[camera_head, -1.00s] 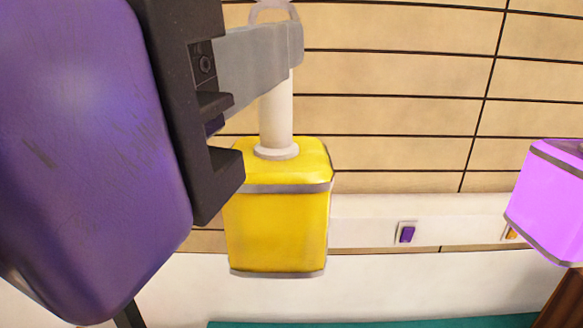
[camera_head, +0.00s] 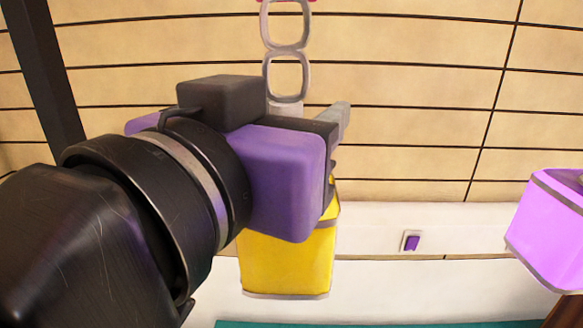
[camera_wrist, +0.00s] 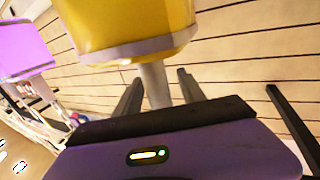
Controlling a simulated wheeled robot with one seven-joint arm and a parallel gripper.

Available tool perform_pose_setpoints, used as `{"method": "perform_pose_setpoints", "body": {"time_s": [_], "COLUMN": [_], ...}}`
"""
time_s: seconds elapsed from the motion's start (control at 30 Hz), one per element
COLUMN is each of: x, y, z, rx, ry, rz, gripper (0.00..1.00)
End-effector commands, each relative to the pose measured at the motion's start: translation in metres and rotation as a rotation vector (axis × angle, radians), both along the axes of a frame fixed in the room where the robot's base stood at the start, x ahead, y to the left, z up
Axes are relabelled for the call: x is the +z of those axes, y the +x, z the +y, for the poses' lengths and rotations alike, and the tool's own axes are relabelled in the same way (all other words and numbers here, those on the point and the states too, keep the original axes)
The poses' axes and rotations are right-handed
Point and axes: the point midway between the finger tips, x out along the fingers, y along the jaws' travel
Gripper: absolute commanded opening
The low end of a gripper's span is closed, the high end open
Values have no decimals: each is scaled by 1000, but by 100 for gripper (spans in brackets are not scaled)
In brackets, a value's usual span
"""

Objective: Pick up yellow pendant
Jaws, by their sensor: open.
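The yellow pendant (camera_head: 285,268) hangs from a grey chain (camera_head: 287,76) in the middle of the head view. It is a rounded box with grey trim, partly hidden behind my purple and black gripper (camera_head: 338,124). In the wrist view the yellow pendant (camera_wrist: 125,22) fills the top. Its pale stem (camera_wrist: 155,84) shows between the two dark fingers of my gripper (camera_wrist: 158,77). The fingers are apart, one on each side of the stem. I cannot tell whether either finger touches it.
A pink-purple pendant (camera_head: 548,225) hangs at the right, clear of my gripper; it also shows at the left of the wrist view (camera_wrist: 22,48). A panelled wall (camera_head: 420,110) with a purple switch (camera_head: 411,242) lies behind. A dark post (camera_head: 45,75) stands upper left.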

Motion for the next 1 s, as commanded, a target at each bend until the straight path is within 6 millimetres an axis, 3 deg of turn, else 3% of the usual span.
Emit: {"method": "perform_pose_setpoints", "body": {"time_s": [0.17, 0.4, 1.0], "x": [-1, 0, 0], "y": [0, 0, 0], "z": [0, 0, 0], "rx": [0, 0, 0], "ry": [0, 0, 0], "rz": [0, 0, 0], "gripper": [47, 0, 0]}}
